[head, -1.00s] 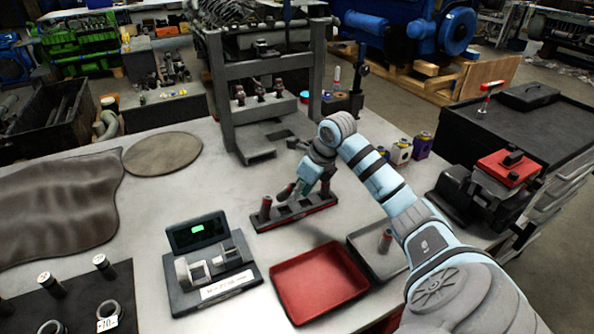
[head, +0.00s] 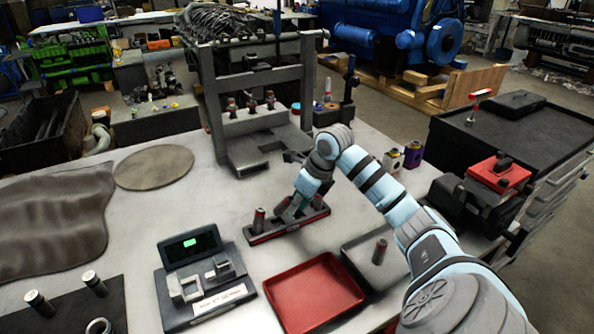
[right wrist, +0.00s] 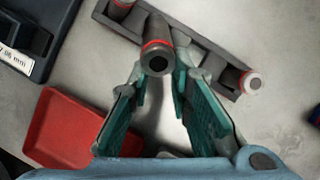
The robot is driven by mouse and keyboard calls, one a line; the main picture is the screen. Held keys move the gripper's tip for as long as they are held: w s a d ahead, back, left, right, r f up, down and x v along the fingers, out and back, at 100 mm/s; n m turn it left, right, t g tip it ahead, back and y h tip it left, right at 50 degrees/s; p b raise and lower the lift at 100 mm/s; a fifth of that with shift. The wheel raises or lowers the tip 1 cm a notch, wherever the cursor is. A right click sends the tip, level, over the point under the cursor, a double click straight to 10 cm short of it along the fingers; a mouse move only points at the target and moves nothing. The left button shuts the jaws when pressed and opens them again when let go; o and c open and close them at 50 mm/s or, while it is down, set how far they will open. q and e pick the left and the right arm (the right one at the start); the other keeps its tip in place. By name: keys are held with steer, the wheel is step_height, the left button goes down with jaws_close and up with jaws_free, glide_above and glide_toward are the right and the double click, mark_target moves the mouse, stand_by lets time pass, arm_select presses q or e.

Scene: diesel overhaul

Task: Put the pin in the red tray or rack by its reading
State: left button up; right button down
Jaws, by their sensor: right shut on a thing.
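My right gripper (right wrist: 163,92) is shut on a dark pin with a red band (right wrist: 157,45). In the right wrist view the pin's hollow end faces the camera, and the pin overlaps the middle of the rack (right wrist: 205,52). I cannot tell whether it is seated in a slot. In the head view the right gripper (head: 288,212) is down at the rack (head: 275,236). One pin stands at the rack's left end (head: 259,220) and another at its right end (head: 318,200). The red tray (head: 315,292) is empty, in front of the rack. My left gripper is out of view.
A gauge with a lit green display (head: 190,245) stands left of the red tray. A press frame (head: 214,110) stands behind the rack. A dark mat with pins (head: 65,308) lies front left.

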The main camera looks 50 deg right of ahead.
steer(key=shift+f, duration=0.15)
steer(key=shift+f+b, duration=0.5)
stand_by(0.5)
steer(key=shift+f+b, duration=0.45)
steer(key=shift+f, duration=0.15)
steer(key=shift+f, duration=0.1)
steer(key=shift+f+b, duration=0.45)
steer(key=shift+f, duration=0.05)
steer(key=shift+f, duration=0.15)
stand_by(0.3)
